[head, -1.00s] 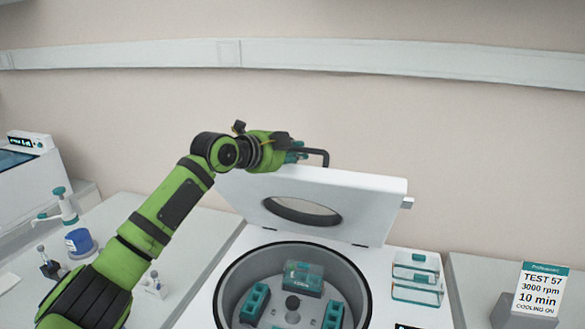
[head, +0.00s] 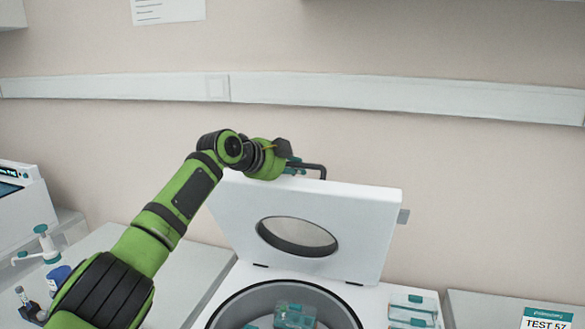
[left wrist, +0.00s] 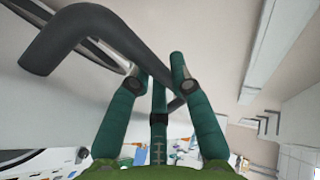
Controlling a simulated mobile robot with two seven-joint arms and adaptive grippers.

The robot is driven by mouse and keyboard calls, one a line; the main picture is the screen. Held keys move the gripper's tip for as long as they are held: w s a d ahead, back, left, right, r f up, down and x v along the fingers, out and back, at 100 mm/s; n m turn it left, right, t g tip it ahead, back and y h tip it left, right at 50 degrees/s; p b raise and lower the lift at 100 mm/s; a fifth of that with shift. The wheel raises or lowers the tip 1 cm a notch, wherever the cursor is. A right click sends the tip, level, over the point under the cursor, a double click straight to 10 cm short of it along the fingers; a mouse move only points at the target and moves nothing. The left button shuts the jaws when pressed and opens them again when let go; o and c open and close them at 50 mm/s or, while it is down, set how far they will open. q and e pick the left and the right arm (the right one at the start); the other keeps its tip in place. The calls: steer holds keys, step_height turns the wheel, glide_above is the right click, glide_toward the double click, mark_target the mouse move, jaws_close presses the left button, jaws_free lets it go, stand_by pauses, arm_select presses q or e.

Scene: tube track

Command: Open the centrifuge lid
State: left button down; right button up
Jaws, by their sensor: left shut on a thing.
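The white centrifuge lid (head: 350,215) stands raised and steeply tilted at the back of the centrifuge, with a round window (head: 298,236) in it. The round chamber (head: 232,307) below is uncovered, with part of the rotor inside and its lower part cut off by the picture edge. A dark bar handle (head: 318,167) sits at the lid's top edge. My left gripper (head: 292,166) is shut on this handle. In the left wrist view the green fingers (left wrist: 160,85) are around the dark handle (left wrist: 95,30). My right gripper is not in view.
A clear rack with teal parts (head: 413,309) stands right of the chamber. A sign (head: 546,317) stands at the far right. A pipette stand (head: 42,245) and a blue-labelled bottle (head: 58,280) are on the left bench. A wall rail (head: 400,93) runs behind.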

arm_select(q)
steer(key=shift+r, duration=0.2)
steer(key=c, duration=1.1)
jaws_free()
steer(key=shift+s+a+r, duration=0.3)
steer(key=shift+a+r, duration=0.05)
steer(key=v, duration=1.1)
steer(key=shift+f, duration=0.25)
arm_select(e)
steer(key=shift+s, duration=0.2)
